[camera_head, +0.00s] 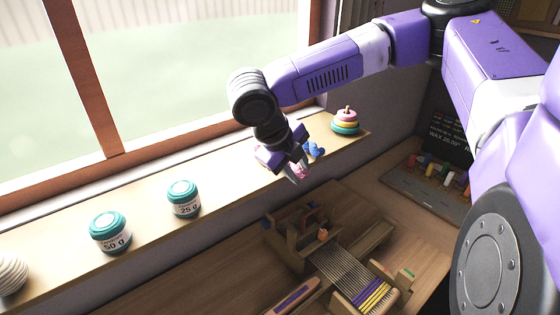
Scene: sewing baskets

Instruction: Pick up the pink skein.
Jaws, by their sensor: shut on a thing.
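The pink skein (301,169) is small and pink and shows only in part at my gripper's fingers. My gripper (296,172) hangs over the right part of the window sill, pointing down, and is shut on the pink skein. The fingers and wrist hide much of the skein. I cannot tell from this view whether it touches the sill.
Two teal-lidded jars (184,199) (109,232) stand left on the sill (235,190). A wooden loom (340,268) lies below.

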